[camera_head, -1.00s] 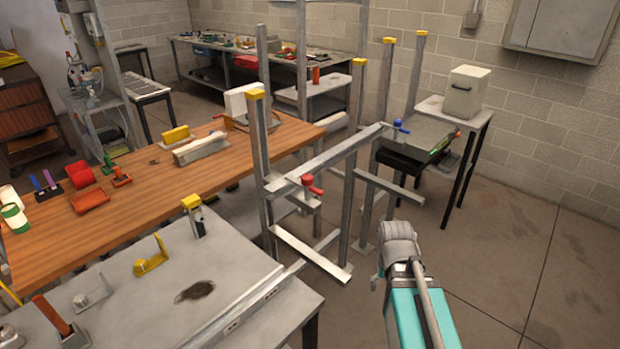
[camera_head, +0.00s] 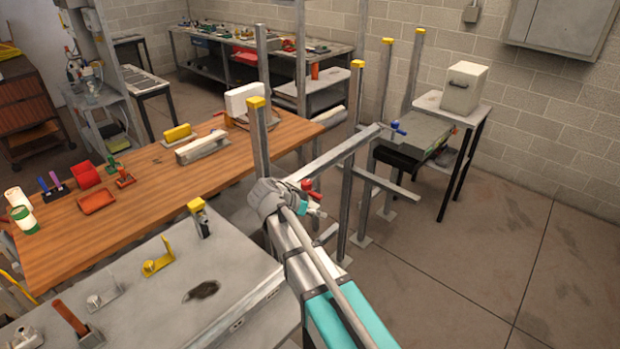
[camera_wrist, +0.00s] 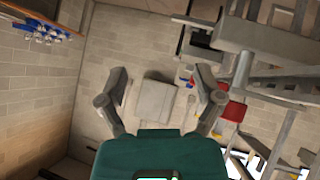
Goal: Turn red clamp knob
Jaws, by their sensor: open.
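The red clamp knob (camera_head: 308,186) is on the grey metal rack (camera_head: 340,152) in the middle of the head view. My arm's end reaches in front of it from below, and my gripper (camera_head: 317,211) shows just below and right of the knob, partly hidden by my wrist. In the wrist view my gripper (camera_wrist: 160,73) is open with nothing between its fingers. A red part, apparently the knob (camera_wrist: 233,110), lies just right of the right finger, outside the jaws. I cannot tell whether they touch.
A blue clamp knob (camera_head: 398,128) is on the rack's farther end. Yellow-capped posts (camera_head: 257,130) rise around it. A wooden bench (camera_head: 150,195) and a grey worktable (camera_head: 165,300) stand left. A white box (camera_head: 464,88) stands on a table at right. The right floor is clear.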

